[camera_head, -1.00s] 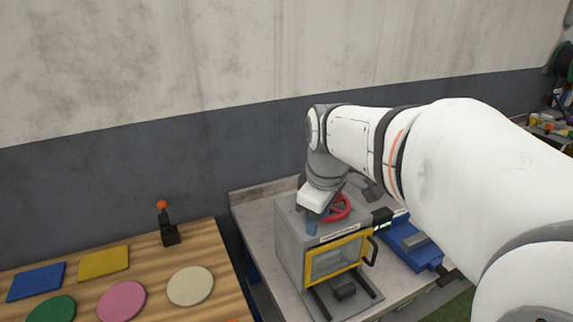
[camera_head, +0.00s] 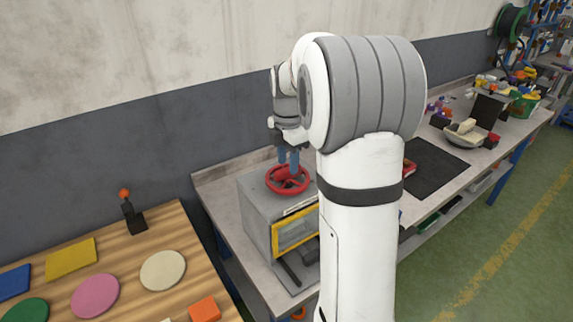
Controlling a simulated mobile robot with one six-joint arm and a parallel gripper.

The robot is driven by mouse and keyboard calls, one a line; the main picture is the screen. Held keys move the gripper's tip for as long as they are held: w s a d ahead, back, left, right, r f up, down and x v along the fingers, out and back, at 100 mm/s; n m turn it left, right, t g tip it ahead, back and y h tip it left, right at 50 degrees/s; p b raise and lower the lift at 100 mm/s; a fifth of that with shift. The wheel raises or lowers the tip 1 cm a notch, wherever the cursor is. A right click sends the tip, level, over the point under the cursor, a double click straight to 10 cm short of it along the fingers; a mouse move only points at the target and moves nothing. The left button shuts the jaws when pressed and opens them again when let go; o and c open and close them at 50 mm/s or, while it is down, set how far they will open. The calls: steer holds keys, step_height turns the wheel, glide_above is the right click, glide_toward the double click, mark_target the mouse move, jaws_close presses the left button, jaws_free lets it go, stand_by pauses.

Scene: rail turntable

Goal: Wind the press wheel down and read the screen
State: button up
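The red press wheel (camera_head: 288,180) lies flat on top of a grey press box (camera_head: 258,205) with a yellow-framed front window (camera_head: 295,231). My gripper (camera_head: 288,164) points down over the wheel from above. Its two blue fingers are at the far part of the wheel, close to the rim and hub. Whether they touch the wheel or close on any of it is too small to tell. The screen is not visible; my arm covers the area right of the box.
A wooden board (camera_head: 120,255) at the left bears coloured discs and squares, an orange block (camera_head: 205,309) and a small lever with an orange knob (camera_head: 125,194). A black mat (camera_head: 437,166) and a grey bowl (camera_head: 465,136) are on the bench at the right.

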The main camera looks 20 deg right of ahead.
mark_target(288, 177)
steer(key=shift+f, duration=1.3)
jaws_close()
steer(key=shift+a, duration=0.25)
steer(key=shift+d, duration=0.2)
